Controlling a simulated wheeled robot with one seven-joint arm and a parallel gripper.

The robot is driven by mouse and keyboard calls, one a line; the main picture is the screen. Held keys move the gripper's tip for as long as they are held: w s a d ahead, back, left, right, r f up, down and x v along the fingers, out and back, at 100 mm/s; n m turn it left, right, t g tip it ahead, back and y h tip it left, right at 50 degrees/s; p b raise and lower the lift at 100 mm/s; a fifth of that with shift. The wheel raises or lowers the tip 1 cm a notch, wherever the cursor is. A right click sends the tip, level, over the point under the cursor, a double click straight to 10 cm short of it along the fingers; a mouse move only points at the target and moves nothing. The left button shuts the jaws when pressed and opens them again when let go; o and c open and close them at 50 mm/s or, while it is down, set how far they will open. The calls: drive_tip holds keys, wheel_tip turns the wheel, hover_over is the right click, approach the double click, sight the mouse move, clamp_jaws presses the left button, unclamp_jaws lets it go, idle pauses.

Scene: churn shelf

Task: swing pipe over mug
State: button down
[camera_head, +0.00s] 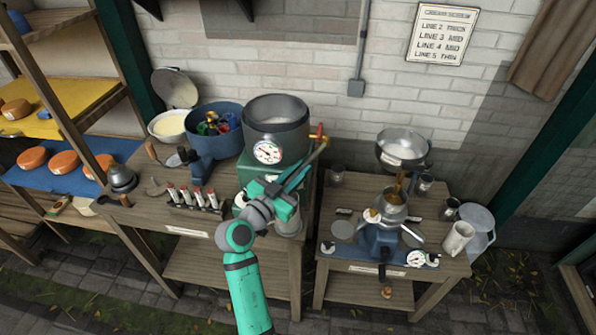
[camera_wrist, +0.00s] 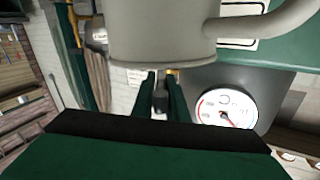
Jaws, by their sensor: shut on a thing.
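The pipe (camera_head: 316,154) is a thin brownish tube with a red and yellow part at its upper end, beside the grey vat (camera_head: 277,135). It slants down toward my gripper (camera_head: 298,183). In the wrist view my gripper (camera_wrist: 160,98) is shut on a small dark piece, seemingly the pipe's end; the fingers hide most of it. A grey mug (camera_head: 289,224) stands on the left table, partly behind my gripper. A large grey mug body with a curved handle (camera_wrist: 155,35) fills the top of the wrist view. Whether the pipe is over the mug I cannot tell.
The vat has a round gauge (camera_head: 267,151) and sits on a green stand (camera_head: 258,172). A rack of red-capped vials (camera_head: 193,198) is left of my gripper. A cream mug (camera_head: 457,238) stands on the right table, beside a blue-based device (camera_head: 380,240). A gap separates the tables.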

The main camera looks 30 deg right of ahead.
drive_tip(key=c, duration=1.8)
unclamp_jaws()
drive_tip(key=shift+w+f, duration=0.15)
drive_tip(key=v, duration=1.1)
drive_tip(key=shift+d, duration=0.1)
